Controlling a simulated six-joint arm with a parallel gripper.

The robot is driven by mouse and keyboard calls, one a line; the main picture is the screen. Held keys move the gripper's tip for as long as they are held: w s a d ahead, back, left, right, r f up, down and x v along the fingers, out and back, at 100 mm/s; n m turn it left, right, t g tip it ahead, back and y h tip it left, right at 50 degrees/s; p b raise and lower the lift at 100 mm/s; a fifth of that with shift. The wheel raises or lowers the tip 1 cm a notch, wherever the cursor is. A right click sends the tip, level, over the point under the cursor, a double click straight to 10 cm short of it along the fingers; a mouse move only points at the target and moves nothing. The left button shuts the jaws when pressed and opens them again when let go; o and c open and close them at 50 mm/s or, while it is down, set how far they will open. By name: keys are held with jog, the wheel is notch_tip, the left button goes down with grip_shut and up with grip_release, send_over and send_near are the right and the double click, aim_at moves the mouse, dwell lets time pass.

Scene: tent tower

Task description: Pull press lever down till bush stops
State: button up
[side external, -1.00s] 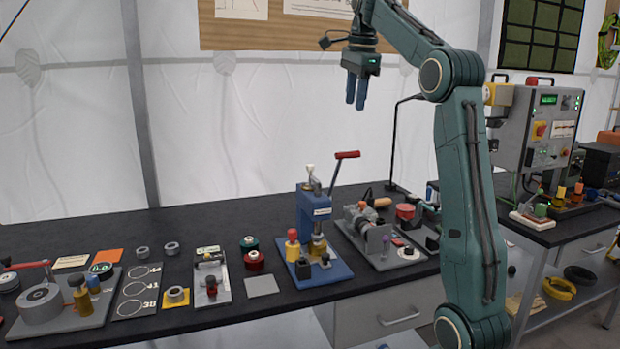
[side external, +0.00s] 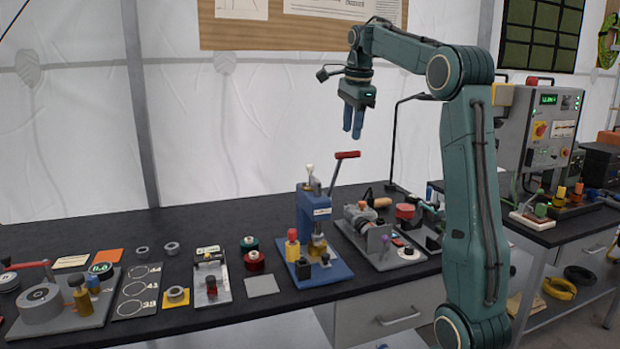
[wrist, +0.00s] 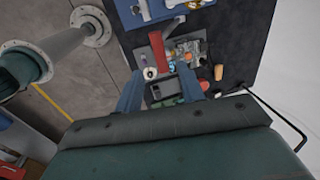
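The blue arbor press (side external: 314,212) stands upright on its blue base on the bench. Its lever rises to the right and ends in a red handle (side external: 347,155), which also shows in the wrist view (wrist: 158,50). My gripper (side external: 352,134) points down just above the red handle, with its blue fingers apart and empty. In the wrist view my gripper (wrist: 159,88) also has a clear gap between the fingers; the handle lies beyond it. A brass-coloured part (side external: 317,246) sits under the press ram; I cannot make out the bush there.
A grey fixture plate (side external: 378,247) with small parts stands right of the press. A thin black lamp stand (side external: 393,150) rises behind it. Red and green spools (side external: 253,260) and a grey pad (side external: 262,286) lie to the left. The air around the handle looks clear.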

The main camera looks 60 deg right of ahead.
jog(key=shift+w+d+f, duration=0.15)
jog(key=shift+f, duration=0.8)
jog(key=shift+w+d+f, duration=0.1)
jog(key=shift+w+f, duration=0.05)
jog(key=shift+f, duration=0.85)
jog(key=shift+w+d+f, duration=0.15)
jog(key=shift+f, duration=0.8)
grip_shut()
